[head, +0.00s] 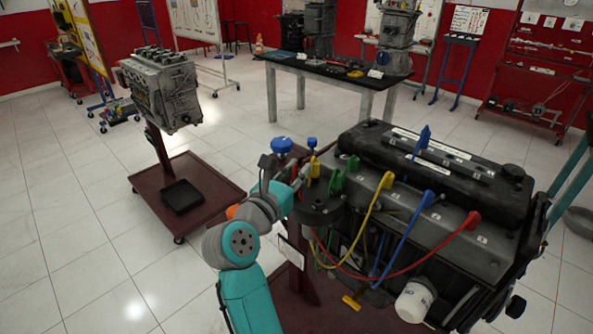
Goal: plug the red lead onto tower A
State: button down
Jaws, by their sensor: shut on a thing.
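The red lead (395,275) runs from a red boot (472,220) at the right end of the engine cover, sags across the engine's front, and rises toward the distributor (323,211). Its other end is hidden near my gripper (305,174). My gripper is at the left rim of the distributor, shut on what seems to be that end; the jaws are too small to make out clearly. A yellow boot (315,166) stands close beside the fingers. Tower A's letter cannot be read, and the arm and boots partly hide the towers.
The engine (440,175) fills the right, with yellow (375,215) and blue (402,235) leads along its front. A blue boot (423,138) stands upright on top. A second engine (165,90) is on a stand at left.

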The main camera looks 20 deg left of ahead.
jog(key=shift+f, duration=0.45)
dwell(0.6)
jog(key=c, duration=0.9)
grip_release()
jog(key=shift+c, duration=0.2)
jog(key=s+a, duration=0.2)
jog(key=s, duration=1)
jog(key=s+d+f+n+t+h, duration=0.1)
jog(key=s+d+f+n+t, duration=0.2)
jog(key=d, duration=0.7)
jog(key=s+d+f+n+h, duration=0.2)
jog(key=d+f+n, duration=0.25)
jog(key=d, duration=0.45)
jog(key=s+d+f+n+t+h, duration=0.1)
jog(key=s+d+f+n+t, duration=0.2)
jog(key=d, duration=0.7)
jog(key=s+d+f+n+g+y, duration=0.2)
jog(key=s+d+f+n+g, duration=0.1)
jog(key=s+n, duration=0.6)
jog(key=s+d+f+n+g+y, duration=0.2)
jog(key=s+f+n, duration=0.3)
jog(key=s+n, duration=0.4)
jog(key=s+d+f+n+g+y, duration=0.2)
jog(key=s+d+f+n+g, duration=0.2)
jog(key=s+n, duration=0.5)
jog(key=shift+s+d+f+y, duration=0.35)
jog(key=shift+s+d+y, duration=0.1)
jog(key=shift+s, duration=0.55)
